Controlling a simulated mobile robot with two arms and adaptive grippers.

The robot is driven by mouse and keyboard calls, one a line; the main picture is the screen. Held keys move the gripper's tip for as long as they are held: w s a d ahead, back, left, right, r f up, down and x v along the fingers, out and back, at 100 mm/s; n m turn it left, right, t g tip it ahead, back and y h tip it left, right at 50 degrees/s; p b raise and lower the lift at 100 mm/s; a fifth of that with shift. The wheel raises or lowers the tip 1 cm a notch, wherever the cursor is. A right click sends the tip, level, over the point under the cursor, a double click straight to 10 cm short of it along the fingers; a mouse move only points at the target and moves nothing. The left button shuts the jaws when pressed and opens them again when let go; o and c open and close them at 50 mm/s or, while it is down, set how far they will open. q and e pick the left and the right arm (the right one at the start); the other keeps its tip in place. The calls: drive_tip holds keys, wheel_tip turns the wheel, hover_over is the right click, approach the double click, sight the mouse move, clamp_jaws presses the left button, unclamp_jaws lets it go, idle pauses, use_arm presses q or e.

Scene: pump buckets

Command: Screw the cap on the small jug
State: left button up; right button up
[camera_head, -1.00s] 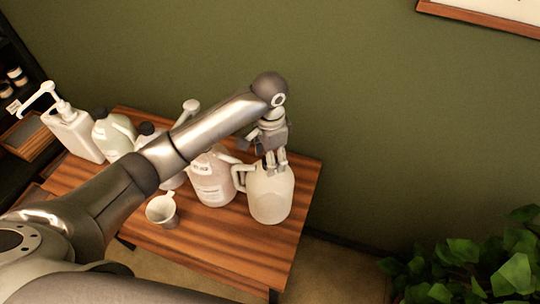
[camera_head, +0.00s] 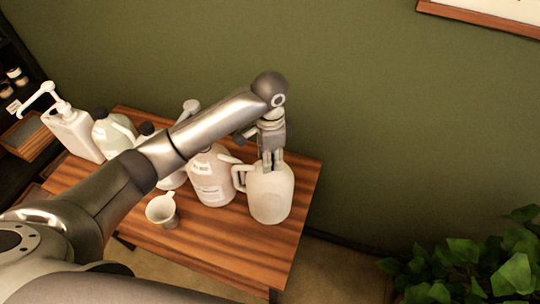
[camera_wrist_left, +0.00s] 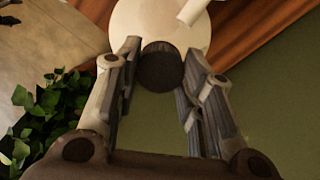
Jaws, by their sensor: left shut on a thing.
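The white jug (camera_head: 270,200) stands upright at the right end of the wooden table, its handle on the left side. My left gripper (camera_head: 272,165) points down over its top from above. In the left wrist view the dark round cap (camera_wrist_left: 160,70) sits at the mouth of the white jug (camera_wrist_left: 145,22), between my two fingers. My left gripper is shut on the cap. In the head view the fingers hide the cap. I cannot tell how far it is screwed down. My right gripper is in neither view.
A larger labelled jug (camera_head: 211,182) stands close on the left. A white measuring cup (camera_head: 162,210) is near the front. A white pump bottle (camera_head: 72,132) and a pale green jug (camera_head: 112,135) stand farther left. The table's (camera_head: 235,252) front right is clear. A plant (camera_head: 475,265) is at lower right.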

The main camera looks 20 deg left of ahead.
use_arm(q)
drive_tip(key=m, duration=1.2)
drive_tip(key=shift+m, duration=0.4)
drive_tip(key=o, duration=1.1)
